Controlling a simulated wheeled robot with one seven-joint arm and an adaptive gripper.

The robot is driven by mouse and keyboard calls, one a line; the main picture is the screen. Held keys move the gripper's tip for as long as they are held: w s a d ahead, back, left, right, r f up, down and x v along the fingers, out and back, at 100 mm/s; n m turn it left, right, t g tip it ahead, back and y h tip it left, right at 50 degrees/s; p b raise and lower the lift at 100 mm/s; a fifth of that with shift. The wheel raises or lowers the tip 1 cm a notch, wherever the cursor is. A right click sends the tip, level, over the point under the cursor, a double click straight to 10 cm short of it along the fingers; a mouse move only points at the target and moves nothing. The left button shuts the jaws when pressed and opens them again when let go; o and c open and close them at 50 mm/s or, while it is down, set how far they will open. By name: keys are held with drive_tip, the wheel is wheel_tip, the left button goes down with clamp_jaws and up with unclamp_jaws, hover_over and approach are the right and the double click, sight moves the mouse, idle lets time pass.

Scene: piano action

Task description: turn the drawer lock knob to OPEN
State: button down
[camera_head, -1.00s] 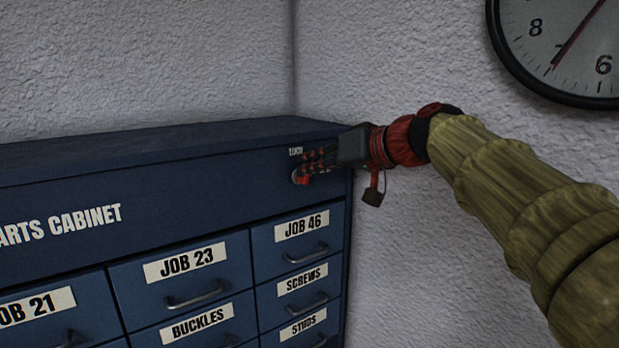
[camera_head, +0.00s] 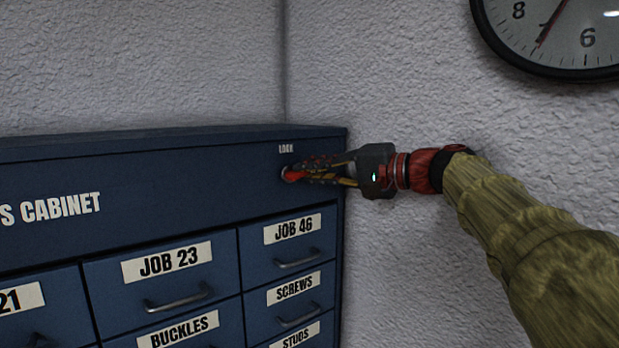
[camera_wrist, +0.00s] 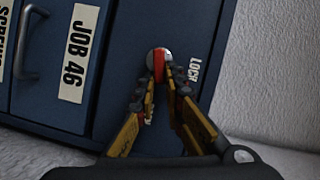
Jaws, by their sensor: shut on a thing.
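The lock knob (camera_head: 291,174) is red on a pale round base, at the upper right of the blue cabinet's (camera_head: 190,190) front, below a small lock label (camera_head: 286,148). In the wrist view the red knob (camera_wrist: 158,66) stands between my fingertips, with the LOCK label (camera_wrist: 195,70) to its right. My gripper (camera_head: 300,174) reaches in from the right and is shut on the knob. The fingers cover part of the knob and most of a second pale label (camera_wrist: 149,116), so I cannot read that one.
Drawers marked JOB 46 (camera_head: 292,231), JOB 23 (camera_head: 167,262) and SCREWS (camera_head: 293,289) have protruding handles below the knob. A rough wall (camera_head: 400,100) stands close to the cabinet's right side. A clock (camera_head: 545,72) hangs at the upper right.

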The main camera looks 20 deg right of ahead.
drive_tip(key=shift+f+m+t+y+b, duration=0.5)
drive_tip(key=shift+m+b, duration=0.3)
drive_tip(key=shift+m, duration=0.5)
drive_tip(key=c, duration=1.9)
unclamp_jaws()
wheel_tip(320, 180, up, 10)
drive_tip(key=shift+w, duration=0.1)
